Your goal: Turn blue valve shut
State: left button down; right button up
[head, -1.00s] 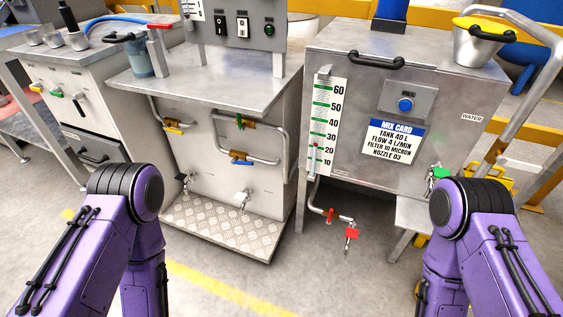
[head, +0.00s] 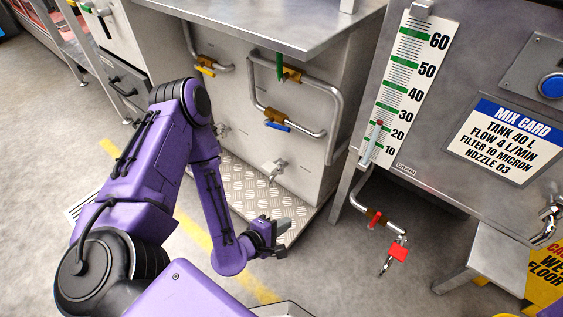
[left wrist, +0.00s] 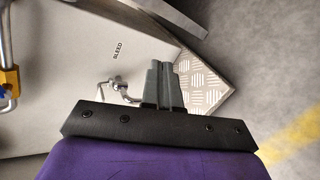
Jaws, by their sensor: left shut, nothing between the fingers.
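The blue valve handle (head: 277,126) is on a brass body (head: 276,116) in the lower run of the looped pipe, on the middle cabinet's front. The blue lever lies nearly along the pipe, slanting slightly down to the right. My left gripper (head: 284,226) is below it, in front of the cabinet's tread-plate step, apart from the valve. In the left wrist view its two fingers (left wrist: 165,82) are together and empty. My right gripper is not in view.
A green-handled valve (head: 279,66) sits above and a yellow-handled valve (head: 205,70) is to the upper left. A steel tap (head: 273,168), also in the wrist view (left wrist: 122,92), juts out below the blue valve. A red-handled drain pipe (head: 375,217) is to the right.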

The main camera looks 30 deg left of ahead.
pick_arm(q)
jog(key=w+a+f+n+t+b, duration=0.1)
jog(key=w+n+t+b, duration=0.3)
jog(key=n, duration=0.2)
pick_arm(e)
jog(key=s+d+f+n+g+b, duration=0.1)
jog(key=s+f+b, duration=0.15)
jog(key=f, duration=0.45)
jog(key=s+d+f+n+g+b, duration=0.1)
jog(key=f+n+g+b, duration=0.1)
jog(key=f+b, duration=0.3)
pick_arm(q)
jog(key=n+t+y+p, duration=0.3)
jog(key=n+t+y, duration=0.35)
jog(key=n, duration=0.75)
send_near(279, 127)
jog(key=w+d+f+t+h, duration=0.1)
jog(key=w+f+t+h, duration=0.15)
jog(key=w, duration=0.35)
jog(key=r, duration=0.2)
jog(key=a+r+g, duration=0.1)
jog(key=shift+w+r+n+y, duration=0.1)
jog(key=shift+w+n+y, duration=0.2)
jog(key=shift+w, duration=0.1)
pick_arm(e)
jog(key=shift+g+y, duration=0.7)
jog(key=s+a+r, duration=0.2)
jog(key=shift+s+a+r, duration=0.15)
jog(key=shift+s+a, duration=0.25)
